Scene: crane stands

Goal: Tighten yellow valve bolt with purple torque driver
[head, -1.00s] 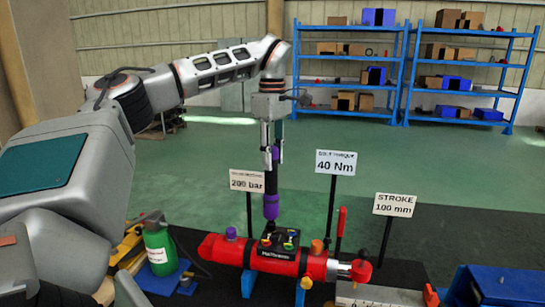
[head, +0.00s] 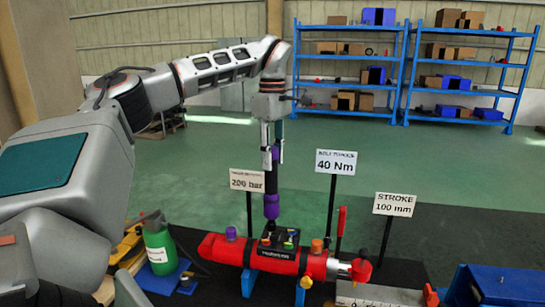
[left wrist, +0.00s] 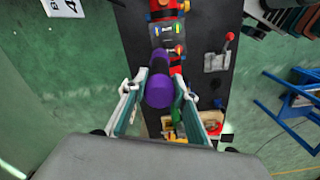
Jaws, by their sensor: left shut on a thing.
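My left gripper (head: 272,158) is shut on the purple torque driver (head: 271,207) and holds it upright, purple end down. In the left wrist view the driver (left wrist: 159,88) stands between the fingers (left wrist: 160,105). Its lower tip is over the black valve block (head: 266,255) on the red cylinder (head: 221,250); I cannot tell whether it touches a bolt. The block carries small coloured bolts, and the yellow valve bolt (head: 288,245) seems to be at its front right. My right gripper is not in view.
Signs on posts stand behind the cylinder: 200 bar (head: 247,180), 40 Nm (head: 336,162) and 100 mm (head: 394,204). A green bottle (head: 159,245) stands at left, a blue box (head: 505,285) at lower right. Blue shelves (head: 348,84) are far back.

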